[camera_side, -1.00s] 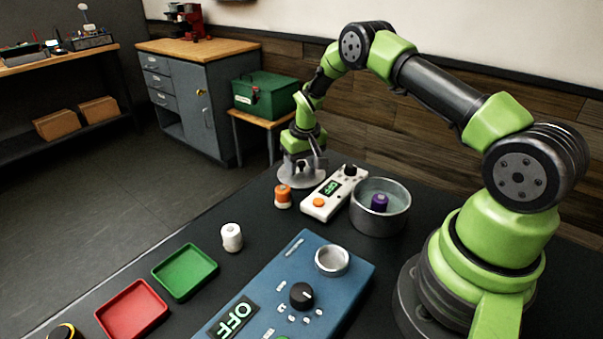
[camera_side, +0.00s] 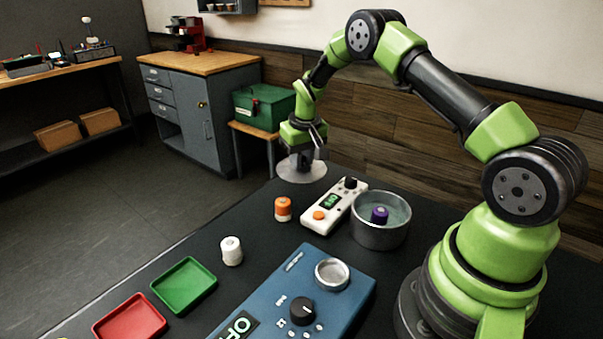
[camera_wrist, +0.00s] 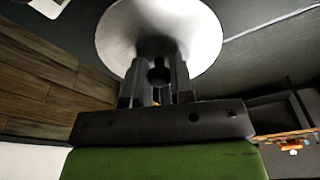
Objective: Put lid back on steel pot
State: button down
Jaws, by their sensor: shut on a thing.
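My gripper (camera_side: 305,158) is shut on the round silver lid (camera_side: 296,171) by its knob and holds it near the far edge of the dark table. In the wrist view the lid (camera_wrist: 195,28) spreads out beyond my gripper's fingers (camera_wrist: 158,82); the fingers partly hide the knob. The steel pot (camera_side: 381,237) stands open on the table, to the right of and nearer than the lid. A purple capped item (camera_side: 379,215) is inside the pot.
A white meter (camera_side: 334,205) lies between the lid and the pot. An orange spool (camera_side: 283,209) stands left of it, and a white spool (camera_side: 231,251) farther left. A blue box (camera_side: 290,300), green tray (camera_side: 184,284) and red tray (camera_side: 130,318) are nearer the camera.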

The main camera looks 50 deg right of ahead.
aim_at(308, 170)
notch_tip(308, 170, up, 4)
jog(key=shift+s+r, duration=0.1)
jog(key=shift+r, duration=0.1)
jog(key=shift+s+d+r+m, duration=0.1)
jog(key=shift+s+r+m, duration=0.35)
jog(key=shift+s+m, duration=0.45)
jog(key=s+a+r+m+g, duration=0.1)
jog(key=s+m, duration=0.9)
jog(key=s+a+r+m+g, duration=0.1)
jog(key=s+a+m+g, duration=0.1)
jog(key=s+m, duration=0.85)
jog(key=shift+h, duration=0.3)
jog(key=shift+w+d+f, duration=0.1)
jog(key=shift+w+f, duration=0.05)
jog(key=shift+f, duration=0.8)
jog(key=shift+w+f, duration=0.2)
jog(key=shift+f, duration=0.75)
jog(key=shift+w+d+f, duration=0.1)
jog(key=shift+w+f, duration=0.05)
jog(key=shift+f, duration=0.8)
jog(key=shift+f, duration=0.15)
jog(key=shift+c, duration=2.2)
grip_release()
